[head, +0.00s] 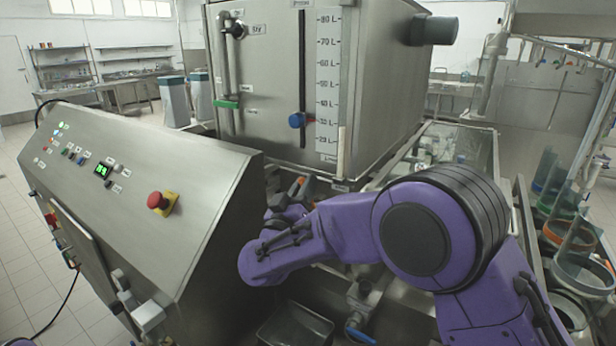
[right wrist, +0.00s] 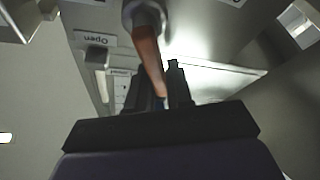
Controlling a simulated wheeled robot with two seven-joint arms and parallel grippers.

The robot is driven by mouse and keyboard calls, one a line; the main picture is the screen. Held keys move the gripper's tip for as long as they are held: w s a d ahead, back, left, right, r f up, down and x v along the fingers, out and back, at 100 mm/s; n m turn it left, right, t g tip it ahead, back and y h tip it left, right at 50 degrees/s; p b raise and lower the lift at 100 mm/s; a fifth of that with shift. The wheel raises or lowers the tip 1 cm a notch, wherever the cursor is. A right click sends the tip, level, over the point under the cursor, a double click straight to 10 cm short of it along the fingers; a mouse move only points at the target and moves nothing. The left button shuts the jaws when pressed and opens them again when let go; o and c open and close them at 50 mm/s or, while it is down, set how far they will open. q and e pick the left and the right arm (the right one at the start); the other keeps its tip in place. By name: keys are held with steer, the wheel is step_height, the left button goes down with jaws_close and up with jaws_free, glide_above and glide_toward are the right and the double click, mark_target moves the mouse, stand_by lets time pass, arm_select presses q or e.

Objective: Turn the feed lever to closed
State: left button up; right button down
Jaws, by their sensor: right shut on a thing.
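The feed lever (right wrist: 147,55) is an orange-brown handle that hangs from a grey pivot at the top of the right wrist view. My right gripper (right wrist: 167,88) is shut on its lower end, with one black finger on each side. A label reading "Open" (right wrist: 96,40) sits upside down to the left of the lever; a second label below it is partly hidden. In the head view my right arm reaches left below the tank, and its wrist hides most of the gripper and lever. My left gripper is not in view.
A slanted control panel (head: 130,185) with a red emergency button (head: 162,201) stands left of my right arm. The steel tank (head: 270,125) with a level scale is behind it. Rings and cup-like parts (head: 575,240) stand at the right.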

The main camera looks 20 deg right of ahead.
steer(key=shift+w+a+f+n+y+p, duration=0.15)
steer(key=shift+n+y+p, duration=0.2)
steer(key=shift+n, duration=0.25)
steer(key=shift+w+a+n+y+p, duration=0.15)
steer(key=shift+n+y+p, duration=0.1)
steer(key=shift+n+p, duration=0.25)
steer(key=shift+t, duration=0.3)
steer(key=c, duration=1.1)
jaws_free()
